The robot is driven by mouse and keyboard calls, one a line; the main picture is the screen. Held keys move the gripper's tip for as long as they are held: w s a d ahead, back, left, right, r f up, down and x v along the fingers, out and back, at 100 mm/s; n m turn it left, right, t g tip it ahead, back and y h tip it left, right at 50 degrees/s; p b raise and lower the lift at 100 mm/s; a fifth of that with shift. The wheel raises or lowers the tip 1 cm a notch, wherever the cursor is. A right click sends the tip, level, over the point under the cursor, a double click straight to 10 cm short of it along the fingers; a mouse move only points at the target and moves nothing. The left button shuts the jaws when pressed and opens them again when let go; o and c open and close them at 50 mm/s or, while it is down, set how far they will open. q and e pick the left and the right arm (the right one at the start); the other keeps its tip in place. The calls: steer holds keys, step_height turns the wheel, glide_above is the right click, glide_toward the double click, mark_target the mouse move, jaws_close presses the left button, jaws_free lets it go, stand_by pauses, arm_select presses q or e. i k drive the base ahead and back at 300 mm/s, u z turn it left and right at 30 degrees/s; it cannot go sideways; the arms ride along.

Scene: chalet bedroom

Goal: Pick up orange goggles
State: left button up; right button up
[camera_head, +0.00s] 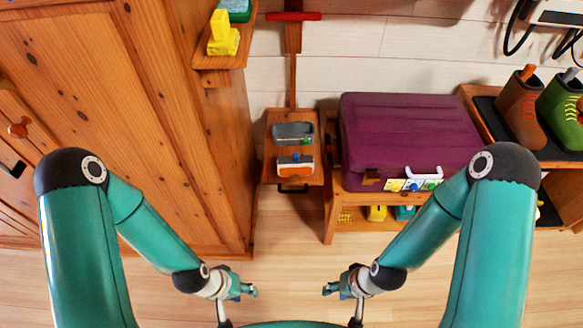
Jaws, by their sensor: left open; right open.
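The orange goggles (295,166), with a pale upper part and a small blue spot, lie on a small wooden stand (267,166) in the middle of the head view. A grey item with a green spot (293,132) lies just behind them on the same stand. My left gripper (250,290) is open and empty, low in the view, nearer to me than the stand and a little to its left. My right gripper (329,289) is open and empty, also nearer to me and a little to the right. Neither gripper touches the goggles.
A purple suitcase (405,130) sits on a low wooden shelf right of the stand. A large wooden cabinet (160,120) stands close on the left. Boots (523,103) stand on a rack at the far right. The floor before the stand is clear.

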mark_target(286, 166)
steer(key=z, duration=2.1)
steer(key=i, duration=0.1)
steer(key=u, duration=3.15)
steer(key=i, duration=0.25)
steer(key=u, duration=2)
steer(key=k, duration=1.5)
steer(key=z, duration=1.35)
steer(key=i, duration=1)
steer(key=z, duration=0.15)
